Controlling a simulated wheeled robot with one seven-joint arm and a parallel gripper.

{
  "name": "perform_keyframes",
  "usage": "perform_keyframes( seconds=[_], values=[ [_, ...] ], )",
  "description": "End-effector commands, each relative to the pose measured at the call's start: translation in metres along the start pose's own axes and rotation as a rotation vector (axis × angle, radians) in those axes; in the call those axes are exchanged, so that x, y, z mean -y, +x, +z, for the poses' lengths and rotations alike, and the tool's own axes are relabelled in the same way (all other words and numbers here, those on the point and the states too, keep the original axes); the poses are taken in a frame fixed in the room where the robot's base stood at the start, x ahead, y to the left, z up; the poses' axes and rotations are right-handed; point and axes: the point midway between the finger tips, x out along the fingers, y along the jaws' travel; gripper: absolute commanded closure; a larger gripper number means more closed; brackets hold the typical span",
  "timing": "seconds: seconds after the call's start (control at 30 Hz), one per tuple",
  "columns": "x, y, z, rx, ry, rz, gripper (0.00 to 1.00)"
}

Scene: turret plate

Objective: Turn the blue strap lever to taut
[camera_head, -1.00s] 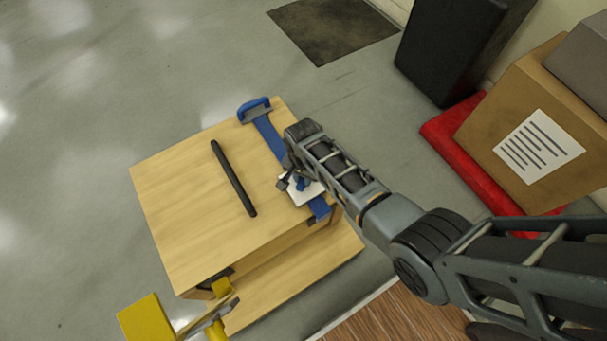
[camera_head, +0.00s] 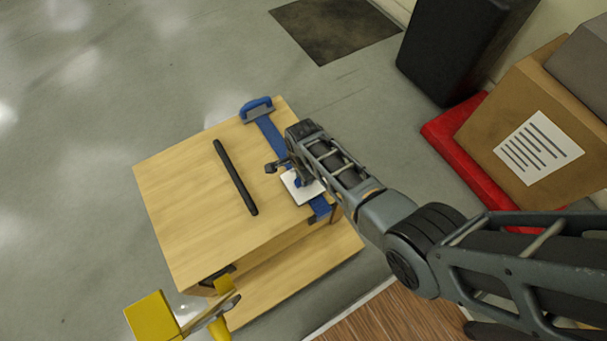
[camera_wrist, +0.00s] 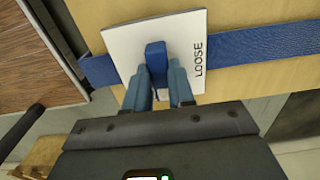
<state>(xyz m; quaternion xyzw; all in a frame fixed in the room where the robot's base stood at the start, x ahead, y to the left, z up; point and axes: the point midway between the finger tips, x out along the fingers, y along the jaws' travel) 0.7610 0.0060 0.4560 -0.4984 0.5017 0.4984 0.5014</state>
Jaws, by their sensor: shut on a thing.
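The blue strap lever (camera_wrist: 155,55) stands on a white plate (camera_wrist: 190,25) in the wrist view, with the word LOOSE printed along the plate's right side. My gripper (camera_wrist: 162,72) is shut on the lever, its two blue-grey fingers on either side of it. A blue strap (camera_wrist: 260,46) runs out from both sides of the plate over the wooden box. In the head view the white plate (camera_head: 301,190) lies near the right edge of the wooden box (camera_head: 180,205), and my arm partly covers it. Any TAUT marking is hidden or out of view.
A black bar (camera_head: 235,177) lies on the box top. A blue buckle (camera_head: 256,108) sits at its far edge. A yellow object (camera_head: 152,315) is at the near left. A cardboard carton (camera_head: 530,125) and a red slab (camera_head: 465,160) stand at the right.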

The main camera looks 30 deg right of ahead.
Motion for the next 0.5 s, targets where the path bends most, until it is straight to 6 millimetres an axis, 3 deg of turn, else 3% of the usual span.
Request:
perform_keyframes(
  seconds=[0.43, 0.47, 0.5],
  values=[
    [0.0007, -0.0003, -0.0002, 0.0, 0.011, -0.001, 1.0],
    [0.0007, -0.0004, -0.0002, 0.0, 0.011, -0.001, 0.74],
    [0.0007, -0.0003, -0.0002, 0.0, 0.011, -0.001, 0.7]
  ],
)
